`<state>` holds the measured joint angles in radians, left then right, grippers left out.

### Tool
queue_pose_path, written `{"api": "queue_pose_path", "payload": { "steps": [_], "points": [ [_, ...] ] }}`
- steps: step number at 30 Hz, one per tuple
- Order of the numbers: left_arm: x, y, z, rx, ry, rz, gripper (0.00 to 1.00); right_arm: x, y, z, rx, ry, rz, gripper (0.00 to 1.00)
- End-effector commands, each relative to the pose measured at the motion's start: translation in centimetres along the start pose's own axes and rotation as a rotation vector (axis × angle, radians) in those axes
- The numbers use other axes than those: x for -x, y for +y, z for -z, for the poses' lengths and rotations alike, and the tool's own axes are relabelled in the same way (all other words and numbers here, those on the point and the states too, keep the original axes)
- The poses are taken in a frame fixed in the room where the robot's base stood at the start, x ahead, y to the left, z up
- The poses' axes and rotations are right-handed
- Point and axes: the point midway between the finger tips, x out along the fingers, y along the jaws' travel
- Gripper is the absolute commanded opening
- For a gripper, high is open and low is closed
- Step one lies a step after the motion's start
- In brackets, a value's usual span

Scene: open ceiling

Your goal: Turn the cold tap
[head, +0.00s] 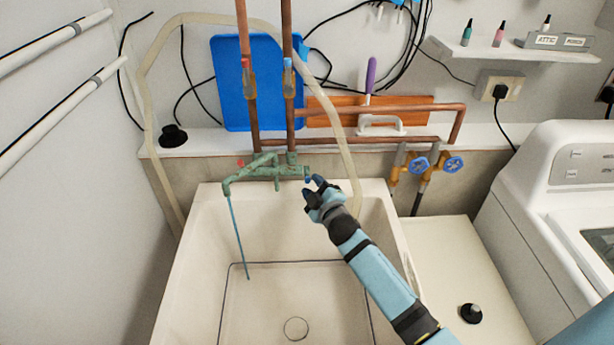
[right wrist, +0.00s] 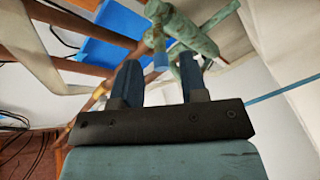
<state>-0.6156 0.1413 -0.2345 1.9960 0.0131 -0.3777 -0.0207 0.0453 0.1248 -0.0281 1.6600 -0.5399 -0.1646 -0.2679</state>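The green, weathered tap (head: 265,168) is mounted above the back of the white sink (head: 208,215). A red-marked end (head: 240,163) is at its left, and a small blue cold tap knob (head: 308,180) is at its right. A thin blue stream (head: 237,235) runs from the spout into the sink. My right gripper (head: 314,184) is open at the blue knob. In the right wrist view the blue knob (right wrist: 160,62) shows between the spread fingertips (right wrist: 157,68), with a gap visible on each side. Contact cannot be told. My left gripper is not in view.
Copper pipes (head: 287,100) rise behind the tap, and a pale hose (head: 340,130) loops down beside it. Two blue valve wheels (head: 453,165) are on pipes to the right. A white washing machine (head: 545,200) stands at the right. The sink basin is otherwise clear.

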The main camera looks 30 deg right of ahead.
Motion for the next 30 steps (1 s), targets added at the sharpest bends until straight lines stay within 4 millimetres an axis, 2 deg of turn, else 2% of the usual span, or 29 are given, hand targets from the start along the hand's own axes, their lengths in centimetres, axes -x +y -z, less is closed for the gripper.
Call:
{"api": "queue_pose_path", "payload": {
  "steps": [3,7,12,19,20,24,25,30],
  "points": [
    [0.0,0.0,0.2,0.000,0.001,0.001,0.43,-2.2,0.1,0.1,-0.001,0.000,0.000,0.40],
    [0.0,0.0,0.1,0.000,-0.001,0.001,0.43,-3.6,0.0,0.1,-0.001,0.001,0.000,0.40],
    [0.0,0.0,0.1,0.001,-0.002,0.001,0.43,-4.4,-0.1,0.0,-0.001,0.000,0.001,0.40],
    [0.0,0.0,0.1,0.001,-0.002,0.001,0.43,-4.5,-0.1,0.0,-0.001,0.000,0.001,0.40],
    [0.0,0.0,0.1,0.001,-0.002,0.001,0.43,-4.5,-0.1,0.0,-0.001,0.000,0.001,0.37],
    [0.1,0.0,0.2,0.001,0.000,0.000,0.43,-4.4,-0.1,0.0,-0.001,0.000,0.001,0.05],
    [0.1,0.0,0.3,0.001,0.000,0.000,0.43,-4.4,-0.1,0.0,-0.001,0.000,0.001,0.00],
    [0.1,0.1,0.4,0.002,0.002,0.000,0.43,-4.4,-0.1,0.0,-0.001,0.000,0.001,0.00]
  ]
}}
